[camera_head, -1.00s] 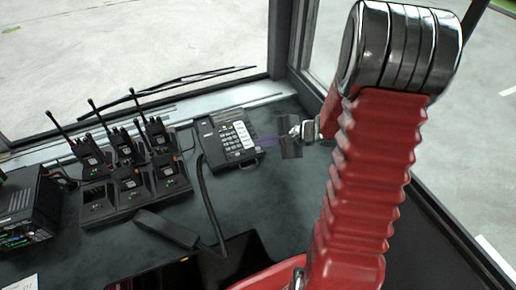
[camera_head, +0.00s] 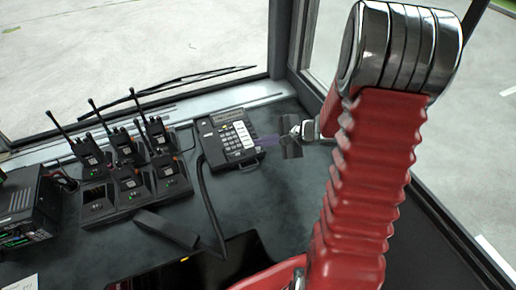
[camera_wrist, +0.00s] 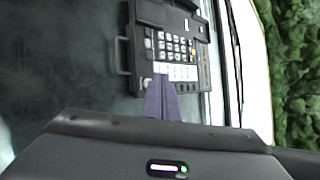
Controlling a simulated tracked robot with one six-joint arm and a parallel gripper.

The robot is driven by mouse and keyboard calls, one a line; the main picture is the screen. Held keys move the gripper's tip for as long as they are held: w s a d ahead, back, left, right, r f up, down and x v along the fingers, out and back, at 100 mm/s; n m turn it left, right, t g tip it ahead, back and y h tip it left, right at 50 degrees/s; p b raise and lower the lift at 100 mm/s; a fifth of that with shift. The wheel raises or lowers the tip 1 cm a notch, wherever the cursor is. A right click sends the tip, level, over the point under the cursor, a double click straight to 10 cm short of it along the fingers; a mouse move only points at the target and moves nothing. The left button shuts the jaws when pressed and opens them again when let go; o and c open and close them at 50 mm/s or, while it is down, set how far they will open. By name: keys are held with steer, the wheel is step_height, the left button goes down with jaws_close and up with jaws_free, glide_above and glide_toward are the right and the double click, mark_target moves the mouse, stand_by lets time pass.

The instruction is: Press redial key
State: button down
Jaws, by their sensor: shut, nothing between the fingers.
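The black desk phone (camera_head: 228,138) stands on the dark desk near the window corner. It has dark keys and a column of white keys. It also shows in the wrist view (camera_wrist: 142,50), at the top centre. The key labels are too small to read, so I cannot tell which key is redial. My gripper (camera_head: 258,142) is shut and empty, at the phone's right edge in the head view. In the wrist view its purple fingers (camera_wrist: 160,97) point at the white keys and hide part of the phone's near edge. I cannot tell whether the fingertips touch a key.
A black handset (camera_head: 167,229) lies on the desk, with a cord near it. A charger with several radios (camera_head: 130,184) stands left of the phone. A black radio unit (camera_head: 25,210) is at the far left. The windows (camera_head: 130,50) rise behind the desk.

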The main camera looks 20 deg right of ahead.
steer(key=shift+w+f, duration=0.1)
steer(key=shift+f, duration=0.55)
stand_by(0.8)
stand_by(0.4)
steer(key=shift+r, duration=0.7)
steer(key=shift+r, duration=0.1)
steer(key=shift+s+r, duration=0.25)
steer(key=shift+r, duration=0.95)
steer(key=shift+s+r, duration=0.25)
steer(key=shift+r, duration=0.95)
